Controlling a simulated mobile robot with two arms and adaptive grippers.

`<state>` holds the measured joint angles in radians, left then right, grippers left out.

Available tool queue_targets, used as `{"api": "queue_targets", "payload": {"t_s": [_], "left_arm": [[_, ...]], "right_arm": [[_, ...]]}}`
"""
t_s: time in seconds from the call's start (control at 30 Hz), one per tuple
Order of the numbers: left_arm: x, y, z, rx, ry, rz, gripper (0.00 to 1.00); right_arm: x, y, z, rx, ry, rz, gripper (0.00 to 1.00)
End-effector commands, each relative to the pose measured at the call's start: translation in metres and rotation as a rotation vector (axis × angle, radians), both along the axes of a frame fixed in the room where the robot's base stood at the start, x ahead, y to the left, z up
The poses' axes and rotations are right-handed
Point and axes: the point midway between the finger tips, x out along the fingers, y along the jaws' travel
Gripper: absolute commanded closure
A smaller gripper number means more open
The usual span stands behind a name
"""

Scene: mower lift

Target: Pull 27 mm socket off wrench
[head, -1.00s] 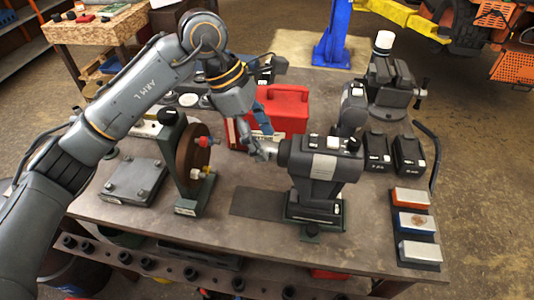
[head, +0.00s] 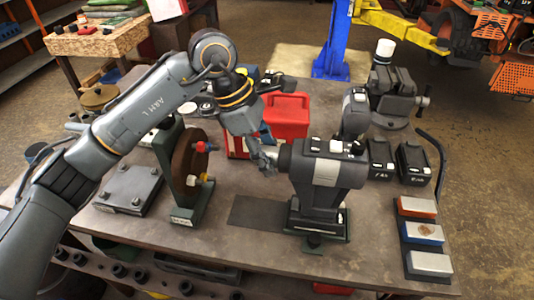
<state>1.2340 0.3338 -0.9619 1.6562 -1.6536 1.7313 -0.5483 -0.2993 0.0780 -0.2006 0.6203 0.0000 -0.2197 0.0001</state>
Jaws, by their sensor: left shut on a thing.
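The wrench (head: 325,172) is a dark grey power tool standing upright in a green-based stand near the middle of the bench in the head view. Its nose points left. My left gripper (head: 265,157) is at the nose tip, shut on the small silvery socket (head: 271,153). The fingers mostly hide the socket, so I cannot tell whether it still sits on the wrench's drive. My right gripper is not in view.
A red case (head: 288,115) stands behind the nose. A brown disc on a stand (head: 190,160) is to the left. Chargers (head: 413,162) and sharpening blocks (head: 428,262) line the right side. A dark mat (head: 262,212) lies bare in front.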

Motion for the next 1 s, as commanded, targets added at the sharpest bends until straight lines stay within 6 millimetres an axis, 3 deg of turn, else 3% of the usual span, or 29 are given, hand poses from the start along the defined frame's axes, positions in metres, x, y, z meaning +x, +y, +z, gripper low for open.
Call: {"api": "queue_targets", "payload": {"t_s": [1.0], "left_arm": [[0.0019, 0.0083, -0.0012, 0.002, 0.001, 0.001, 1.0]], "right_arm": [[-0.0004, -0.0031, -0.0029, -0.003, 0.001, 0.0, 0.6]]}}
